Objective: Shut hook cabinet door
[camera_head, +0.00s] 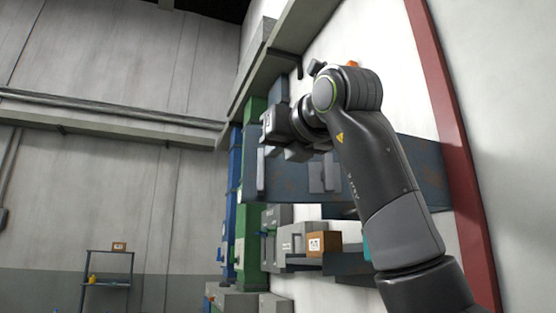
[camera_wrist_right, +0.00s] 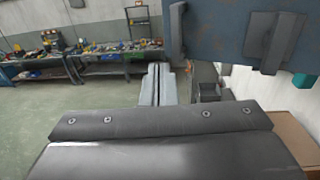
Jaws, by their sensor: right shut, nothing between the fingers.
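The blue-grey cabinet door (camera_head: 285,178) shows in the head view as a broad steel panel with grey upright pieces on it, behind my right arm. Part of a blue-grey panel with a grey handle-like piece (camera_wrist_right: 275,42) also fills the upper right of the right wrist view. My right gripper (camera_head: 268,128) is at the panel's upper left in the head view. Its fingers (camera_wrist_right: 158,70) are shut and empty, below and left of the panel in the wrist view. Whether they touch it I cannot tell. My arm hides part of the panel. My left gripper is out of view.
Green cabinets (camera_head: 249,235), grey boxes (camera_head: 291,238) and an orange-brown box (camera_head: 323,243) stand below the panel. A red post (camera_head: 452,120) rises at the right. Cluttered workbenches (camera_wrist_right: 118,68) stand farther off. Open floor (camera_wrist_right: 35,115) lies at the left.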

